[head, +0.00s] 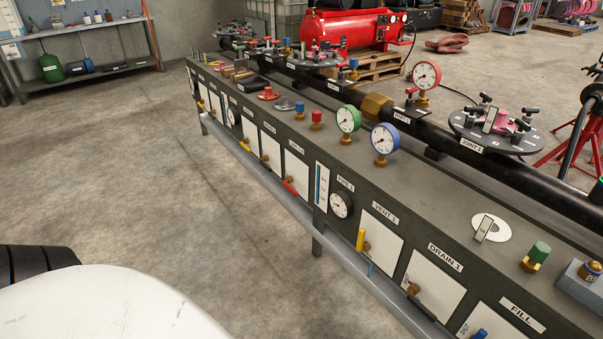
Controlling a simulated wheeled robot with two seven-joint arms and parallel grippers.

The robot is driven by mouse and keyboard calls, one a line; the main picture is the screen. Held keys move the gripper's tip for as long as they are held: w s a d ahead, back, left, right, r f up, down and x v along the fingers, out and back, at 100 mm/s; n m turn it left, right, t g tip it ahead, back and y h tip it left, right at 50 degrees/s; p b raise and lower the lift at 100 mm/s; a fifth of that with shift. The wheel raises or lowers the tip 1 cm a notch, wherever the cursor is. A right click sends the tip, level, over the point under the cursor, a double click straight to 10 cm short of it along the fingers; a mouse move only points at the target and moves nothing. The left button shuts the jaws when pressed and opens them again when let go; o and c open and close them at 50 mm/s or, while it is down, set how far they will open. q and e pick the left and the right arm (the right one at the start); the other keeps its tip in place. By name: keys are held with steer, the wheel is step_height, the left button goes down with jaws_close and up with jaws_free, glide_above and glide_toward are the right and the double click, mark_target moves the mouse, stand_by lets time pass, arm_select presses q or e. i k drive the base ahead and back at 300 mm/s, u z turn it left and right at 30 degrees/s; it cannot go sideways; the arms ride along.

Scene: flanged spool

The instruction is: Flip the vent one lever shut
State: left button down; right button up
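The vent one valve sits on a white panel (380,243) on the bench's front face, under the label VENT 1 (385,213). Its yellow lever (360,240) stands about upright, just left of the brass valve body (367,247). A small blue strip (370,270) shows below the valve. Neither gripper can be made out in the head view, and nothing touches the lever.
The DRAIN 1 valve (414,288), with a dark lever, is right of vent one. A blue handle (480,334) is under FILL (522,315). A grey rail (340,262) runs along the bench front. Gauges (385,139) stand on top. Open floor (180,190) lies left.

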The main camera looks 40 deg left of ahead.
mark_target(361, 246)
steer(key=u, duration=0.2)
steer(key=k, duration=0.6)
steer(key=z, duration=0.6)
steer(key=k, duration=0.75)
steer(key=u, duration=0.35)
steer(key=i, duration=0.6)
steer(key=u, duration=0.8)
steer(key=i, duration=0.9)
steer(key=z, duration=0.5)
steer(key=i, duration=0.4)
steer(key=z, duration=0.4)
